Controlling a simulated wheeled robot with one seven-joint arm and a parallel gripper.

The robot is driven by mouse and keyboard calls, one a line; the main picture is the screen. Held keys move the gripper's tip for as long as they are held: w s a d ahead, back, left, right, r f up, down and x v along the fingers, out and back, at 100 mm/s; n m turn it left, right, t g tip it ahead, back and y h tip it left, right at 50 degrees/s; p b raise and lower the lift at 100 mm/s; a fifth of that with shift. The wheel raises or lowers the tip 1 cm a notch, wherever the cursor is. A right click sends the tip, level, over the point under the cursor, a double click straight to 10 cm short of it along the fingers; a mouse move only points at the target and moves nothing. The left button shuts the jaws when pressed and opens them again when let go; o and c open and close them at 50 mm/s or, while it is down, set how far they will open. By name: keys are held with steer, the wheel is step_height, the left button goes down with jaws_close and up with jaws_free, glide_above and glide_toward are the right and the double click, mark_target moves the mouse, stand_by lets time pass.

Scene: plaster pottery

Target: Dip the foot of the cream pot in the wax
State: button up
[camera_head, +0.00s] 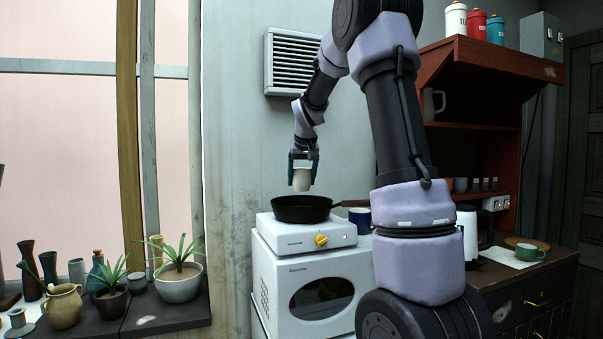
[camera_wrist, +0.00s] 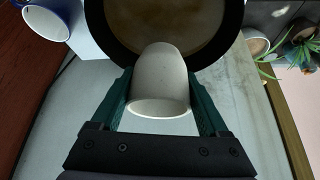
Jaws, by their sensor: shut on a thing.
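The cream pot (camera_head: 301,181) is held between the fingers of my gripper (camera_head: 303,160), which is shut on it. In the wrist view the cream pot (camera_wrist: 160,78) sits between the green fingers (camera_wrist: 160,100), its open rim towards the camera and its foot pointing away over the pan. The dark pan (camera_head: 302,209) stands on a white hot plate (camera_head: 306,234). The pot is above the pan and apart from it in the head view. In the wrist view the pan (camera_wrist: 100,42) holds a brownish layer, apparently the wax. The pot hides part of it.
A blue mug (camera_head: 360,219) stands close to the right of the pan, near its handle. The hot plate sits on a white microwave (camera_head: 318,290). A potted plant (camera_head: 179,275) and several vessels stand on the left ledge. A red shelf (camera_head: 470,100) is at the right.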

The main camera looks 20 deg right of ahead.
mark_target(302, 190)
steer(key=shift+f, duration=3.15)
steer(key=shift+f, duration=0.4)
steer(key=shift+s+f, duration=0.15)
steer(key=shift+f, duration=0.15)
stand_by(0.7)
steer(key=shift+r, duration=0.2)
steer(key=shift+r, duration=1)
stand_by(0.5)
steer(key=shift+r, duration=4.3)
